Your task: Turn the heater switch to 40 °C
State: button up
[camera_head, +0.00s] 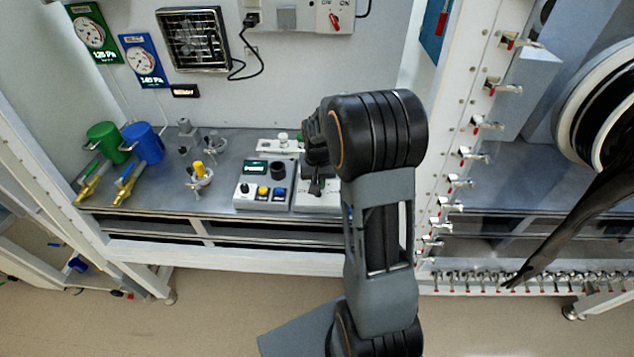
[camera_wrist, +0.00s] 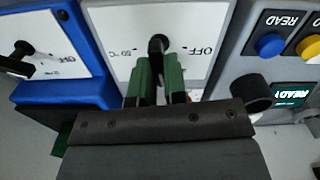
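In the wrist view, the heater switch, a black knob (camera_wrist: 158,43), stands on a white panel (camera_wrist: 112,25). An OFF mark is right of the knob and a blurred °C mark is left of it; I cannot read its figure surely. The two green fingers of my gripper (camera_wrist: 159,72) are at the knob, one on each side of its dark lower part, with a narrow gap between them. I cannot tell whether they press on it. In the head view, my gripper (camera_head: 315,185) is over the white-topped box (camera_head: 322,203), hiding most of it and the knob.
Left of that box is a grey control box (camera_head: 263,186) with a display and yellow and blue buttons. A yellow-topped valve (camera_head: 199,170) and green (camera_head: 103,138) and blue (camera_head: 146,143) cylinders stand farther left. In the wrist view, a blue-edged box (camera_wrist: 62,92) with a black switch is close by.

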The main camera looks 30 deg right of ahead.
grip_shut()
jog(key=m+b, duration=0.1)
jog(key=m, duration=0.1)
jog(key=shift+m, duration=0.3)
jog(key=shift+m+b, duration=0.35)
jog(key=shift+m, duration=1.55)
jog(key=o, duration=0.6)
grip_release()
jog(key=shift+d, duration=0.1)
jog(key=shift+c, duration=0.2)
notch_tip(320, 180, up, 14)
jog(key=shift+b, duration=0.45)
